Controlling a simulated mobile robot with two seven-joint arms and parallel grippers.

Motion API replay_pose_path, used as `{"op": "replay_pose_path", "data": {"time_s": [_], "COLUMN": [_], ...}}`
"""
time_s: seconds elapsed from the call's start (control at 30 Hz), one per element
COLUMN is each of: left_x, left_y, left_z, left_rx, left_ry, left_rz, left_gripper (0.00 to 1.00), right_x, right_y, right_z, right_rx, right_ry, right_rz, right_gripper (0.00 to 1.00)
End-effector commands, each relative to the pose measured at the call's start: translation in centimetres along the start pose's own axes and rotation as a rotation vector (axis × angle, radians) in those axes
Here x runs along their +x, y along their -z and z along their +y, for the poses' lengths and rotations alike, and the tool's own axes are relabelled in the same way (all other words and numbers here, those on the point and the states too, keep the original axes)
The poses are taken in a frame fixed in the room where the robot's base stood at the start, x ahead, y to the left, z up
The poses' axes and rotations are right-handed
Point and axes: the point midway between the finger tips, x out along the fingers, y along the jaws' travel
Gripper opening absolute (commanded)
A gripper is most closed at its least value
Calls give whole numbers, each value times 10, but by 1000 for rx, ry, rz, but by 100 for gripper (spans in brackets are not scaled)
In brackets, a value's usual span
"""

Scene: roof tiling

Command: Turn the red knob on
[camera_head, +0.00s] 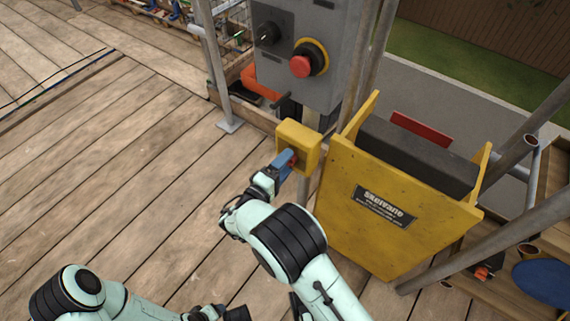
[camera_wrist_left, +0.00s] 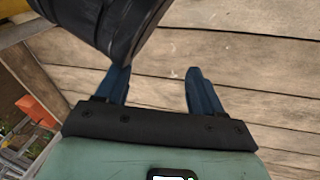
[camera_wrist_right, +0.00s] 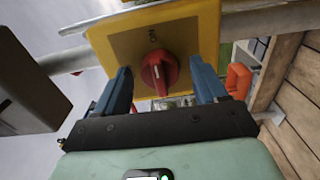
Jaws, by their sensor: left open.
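In the head view the yellow box (camera_head: 313,141) sits on a post, and the knob is mostly hidden by my blue fingers. My right gripper (camera_head: 286,162) is at the box face. In the right wrist view the right gripper (camera_wrist_right: 160,72) is open, one finger on each side of the knob, with gaps visible. My left gripper (camera_wrist_left: 156,76) is open and empty above the wooden planks.
A grey control box (camera_head: 306,20) with a red push button (camera_head: 301,66) and a black knob (camera_head: 267,34) is above the yellow box. A yellow hoist bin (camera_head: 350,215) is right of my right gripper. Scaffold poles (camera_head: 214,65) stand around. The plank floor (camera_head: 110,160) at left is clear.

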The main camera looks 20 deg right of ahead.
Motion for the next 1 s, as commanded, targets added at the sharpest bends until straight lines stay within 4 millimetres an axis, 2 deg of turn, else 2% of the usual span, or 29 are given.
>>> {"op": "replay_pose_path", "data": {"time_s": [0.2,0.33,0.47,0.7,0.9,1.0], "left_x": [0,-3,-9,-20,-23,-24], "left_y": [0,3,10,23,14,13], "left_z": [0,3,9,20,20,21], "left_rx": [0,3,8,19,20,20], "left_ry": [0,-5,-15,-35,-35,-35], "left_rz": [1,10,32,75,51,45], "left_gripper": [68,68,68,68,68,68], "right_x": [0,-10,-35,-89,-122,-130], "right_y": [-1,0,0,0,0,0], "right_z": [1,1,2,2,1,0], "right_rx": [-1,-1,-3,-1,-1,-1], "right_ry": [-2,-1,-1,-2,-2,-1], "right_rz": [-3,0,3,2,1,0], "right_gripper": [72,72,72,72,72,72]}}
